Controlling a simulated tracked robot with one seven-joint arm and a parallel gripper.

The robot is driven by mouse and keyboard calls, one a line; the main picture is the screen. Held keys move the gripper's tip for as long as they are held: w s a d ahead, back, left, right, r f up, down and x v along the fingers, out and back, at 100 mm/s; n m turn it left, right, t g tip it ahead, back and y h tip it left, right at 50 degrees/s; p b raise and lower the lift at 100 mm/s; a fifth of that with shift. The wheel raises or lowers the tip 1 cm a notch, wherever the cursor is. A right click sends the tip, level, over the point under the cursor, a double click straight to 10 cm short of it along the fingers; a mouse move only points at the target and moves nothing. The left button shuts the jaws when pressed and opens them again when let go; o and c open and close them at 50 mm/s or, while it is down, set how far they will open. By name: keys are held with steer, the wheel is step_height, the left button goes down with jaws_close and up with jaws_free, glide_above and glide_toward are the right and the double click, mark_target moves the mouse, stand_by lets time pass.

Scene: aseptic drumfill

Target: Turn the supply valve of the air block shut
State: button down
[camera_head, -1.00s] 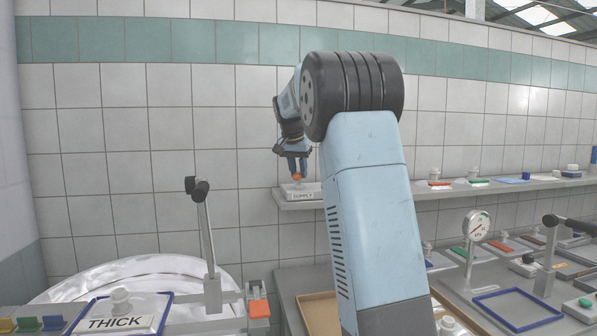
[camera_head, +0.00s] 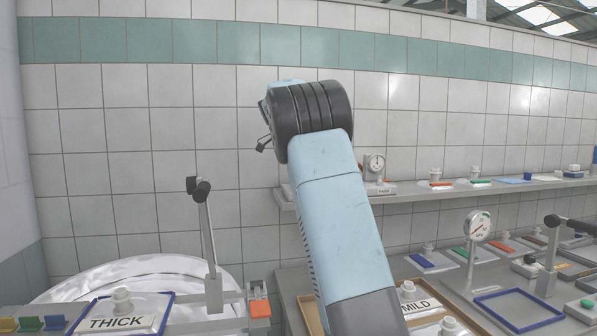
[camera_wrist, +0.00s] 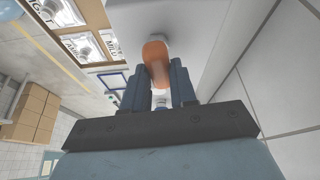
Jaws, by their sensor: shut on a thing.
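In the wrist view, my gripper (camera_wrist: 163,82) has its two blue fingers closed on an orange handle (camera_wrist: 156,52), the handle of the supply valve. The handle lies between the fingers and its far end sticks out beyond them. A small pale stub shows just past that end. A pale flat surface (camera_wrist: 200,25) lies behind and beside the handle; I cannot tell whether it is the air block or the shelf. In the head view my own arm hides the gripper, the valve and its SUPPLY plate, so the handle's angle to the block cannot be read there.
The wall shelf (camera_head: 410,192) carries a small dial gauge (camera_head: 374,165) and several coloured parts. Below are a THICK plate (camera_head: 115,317), a MILD plate (camera_head: 418,306), an upright lever (camera_head: 207,240) and a larger gauge (camera_head: 477,226). The tiled wall is close behind the shelf.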

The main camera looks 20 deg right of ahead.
steer(key=shift+w+a+m, duration=0.15)
steer(key=shift+m, duration=0.35)
steer(key=shift+g, duration=0.3)
steer(key=c, duration=0.9)
jaws_free()
steer(key=shift+r, duration=0.1)
steer(key=v, duration=1.3)
steer(key=shift+r, duration=0.25)
